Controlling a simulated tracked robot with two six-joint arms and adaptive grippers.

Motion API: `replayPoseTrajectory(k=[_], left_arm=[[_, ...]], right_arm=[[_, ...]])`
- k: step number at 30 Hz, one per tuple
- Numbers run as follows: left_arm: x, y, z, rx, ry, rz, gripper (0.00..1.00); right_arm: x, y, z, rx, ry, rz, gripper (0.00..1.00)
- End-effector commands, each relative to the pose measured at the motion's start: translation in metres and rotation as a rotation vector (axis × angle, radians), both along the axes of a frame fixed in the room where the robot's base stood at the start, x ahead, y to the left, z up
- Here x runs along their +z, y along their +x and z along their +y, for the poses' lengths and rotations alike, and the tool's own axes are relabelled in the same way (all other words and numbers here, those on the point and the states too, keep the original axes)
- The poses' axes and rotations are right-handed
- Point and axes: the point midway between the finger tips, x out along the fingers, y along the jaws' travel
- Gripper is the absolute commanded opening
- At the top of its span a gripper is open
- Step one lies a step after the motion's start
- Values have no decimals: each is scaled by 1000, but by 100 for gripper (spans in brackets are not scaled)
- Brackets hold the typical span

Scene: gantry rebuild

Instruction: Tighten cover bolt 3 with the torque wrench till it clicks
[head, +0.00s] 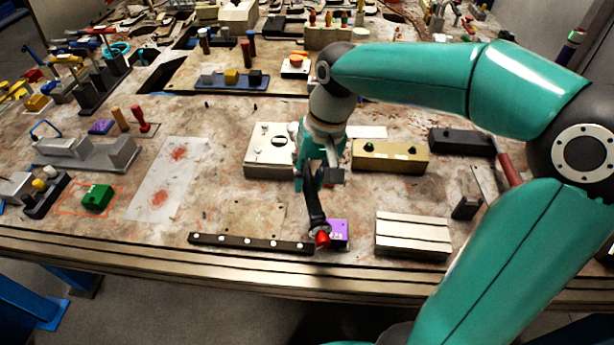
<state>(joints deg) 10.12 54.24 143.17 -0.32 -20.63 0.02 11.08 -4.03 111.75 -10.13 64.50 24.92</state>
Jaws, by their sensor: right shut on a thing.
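My right gripper (318,180) is shut on the torque wrench (315,208), a dark bar with a red end. The wrench slants toward the table's front edge, and its red end shows in front of a purple block (338,228). A pale, flat-topped housing (262,170) with dark spots on its top stands just left of the gripper, which hides its right side. I cannot tell which spot is cover bolt 3, or whether the wrench touches any bolt. My left gripper is not in view.
A dark strip with pale dots (235,241) lies near the front edge. A brass-coloured block (390,158) and a grooved pale block (412,235) stand to the right. A green block (97,197) and a grey fixture (85,152) are at left. The stained white sheet (165,180) is clear.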

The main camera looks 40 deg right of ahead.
Motion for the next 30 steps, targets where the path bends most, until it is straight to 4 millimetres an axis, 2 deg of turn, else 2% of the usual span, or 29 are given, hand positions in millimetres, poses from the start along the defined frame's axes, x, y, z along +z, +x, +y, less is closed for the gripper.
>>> replayPoseTrajectory(k=[14, 30], left_arm=[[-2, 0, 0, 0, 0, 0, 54], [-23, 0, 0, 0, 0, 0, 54]], right_arm=[[-2, 0, 0, 0, 0, -2, 0], [-27, 0, 0, 1, 0, 0, 0]])
